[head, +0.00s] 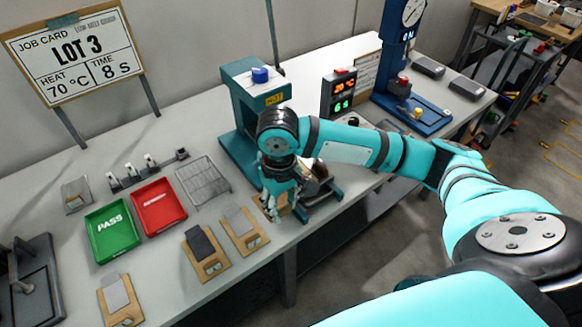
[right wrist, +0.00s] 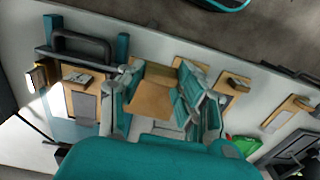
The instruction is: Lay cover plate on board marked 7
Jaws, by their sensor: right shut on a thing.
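My right gripper (head: 272,208) is shut on a flat tan plate, and it hangs over the table's front edge area beside the boards. In the right wrist view the tan plate (right wrist: 153,100) sits between the two fingers of the right gripper (right wrist: 163,105); I take it to be the cover plate. Wooden boards with grey pads lie in a row: a left one (head: 118,300), a middle one (head: 205,252) and a right one (head: 242,232). Another board (right wrist: 86,100) lies in the press. The board numbers are too small to read. My left gripper is out of view.
A teal press (head: 240,100) stands just behind my right gripper. A green PASS tray (head: 112,232), a red tray (head: 160,207) and a wire rack (head: 203,182) lie behind the boards. A timer box (head: 341,92) and a blue gauge stand (head: 410,115) are farther right.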

